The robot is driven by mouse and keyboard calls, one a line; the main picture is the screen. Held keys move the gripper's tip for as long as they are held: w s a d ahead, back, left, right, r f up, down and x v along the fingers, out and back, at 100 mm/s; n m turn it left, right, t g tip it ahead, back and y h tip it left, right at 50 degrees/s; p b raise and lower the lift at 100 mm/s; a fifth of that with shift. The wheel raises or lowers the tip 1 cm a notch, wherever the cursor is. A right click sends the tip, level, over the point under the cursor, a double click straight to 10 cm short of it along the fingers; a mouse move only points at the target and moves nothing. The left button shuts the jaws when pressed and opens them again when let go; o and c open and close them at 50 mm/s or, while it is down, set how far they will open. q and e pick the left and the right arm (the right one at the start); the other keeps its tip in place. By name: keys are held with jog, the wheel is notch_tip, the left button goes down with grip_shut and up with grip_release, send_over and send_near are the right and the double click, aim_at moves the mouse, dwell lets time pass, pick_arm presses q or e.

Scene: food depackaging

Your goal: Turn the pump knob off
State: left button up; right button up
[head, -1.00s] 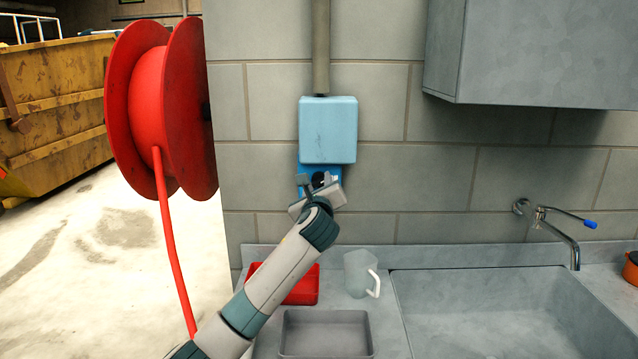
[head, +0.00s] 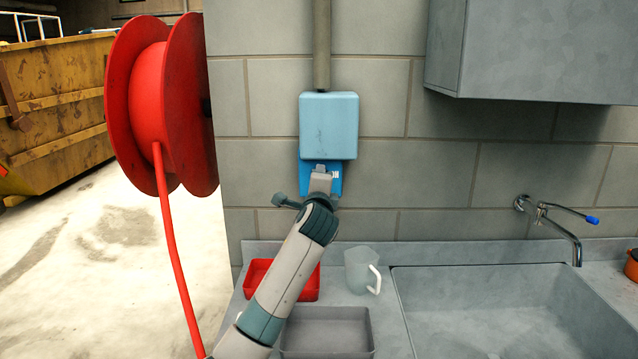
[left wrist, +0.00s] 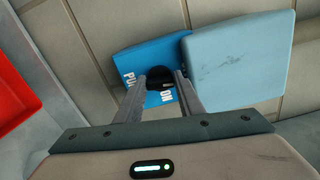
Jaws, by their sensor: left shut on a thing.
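The blue pump panel (head: 335,186) is on the block wall under a light blue box (head: 329,127). Its black knob (left wrist: 158,76) shows in the left wrist view between my fingertips, with part of a "PU" label and the word "ON" on the panel. My left gripper (head: 320,174) is in front of the panel and hides the knob in the head view. In the left wrist view my left gripper (left wrist: 162,82) is shut on the knob. The knob's exact pointing direction is hard to tell. My right gripper is not in view.
A red hose reel (head: 165,105) hangs at the left. Below are a red tray (head: 310,287), a grey tray (head: 328,352), a clear jug (head: 357,270) and a sink (head: 480,282) with a tap (head: 560,228). A grey cabinet (head: 530,50) is at the upper right.

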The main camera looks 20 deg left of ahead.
pick_arm(q)
jog(key=shift+f+n, duration=0.1)
jog(key=shift+n, duration=0.8)
jog(key=o, duration=1)
jog(key=shift+o, duration=0.2)
jog(key=shift+s, duration=0.15)
